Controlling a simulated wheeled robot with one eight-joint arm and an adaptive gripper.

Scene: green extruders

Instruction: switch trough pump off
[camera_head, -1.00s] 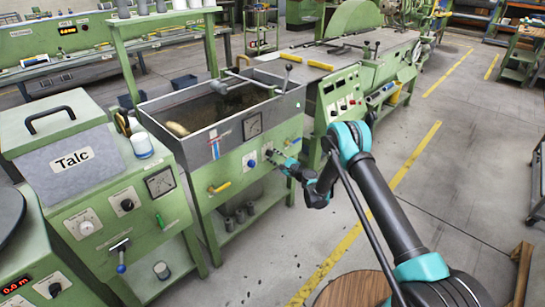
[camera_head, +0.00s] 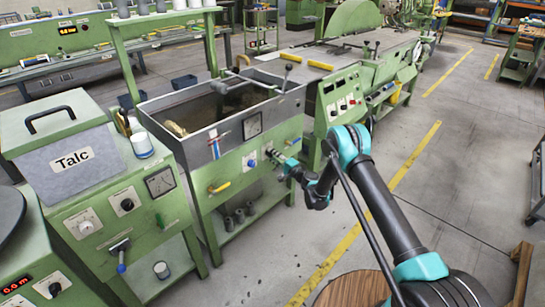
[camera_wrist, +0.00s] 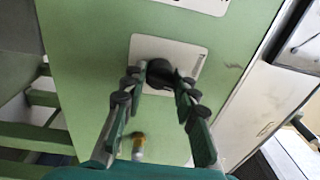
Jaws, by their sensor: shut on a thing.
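The green trough (camera_head: 195,172) with grey metal walls stands at the centre of the head view. On its front is a black rotary knob on a pale plate, seen close up in the wrist view, with the knob (camera_wrist: 160,73) between my fingers. My gripper (camera_wrist: 161,82) is shut on this knob, one finger on each side. In the head view my gripper (camera_head: 277,158) is at the right part of the trough's front panel and hides most of the knob. The knob's pointer and markings are too small to read.
A blue knob (camera_head: 250,162), a gauge (camera_head: 252,125) and a yellow-handled valve (camera_head: 219,187) are also on the trough front. The Talc box (camera_head: 75,157) stands to the left, and a green machine (camera_head: 342,92) to the right. The floor at the right is open.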

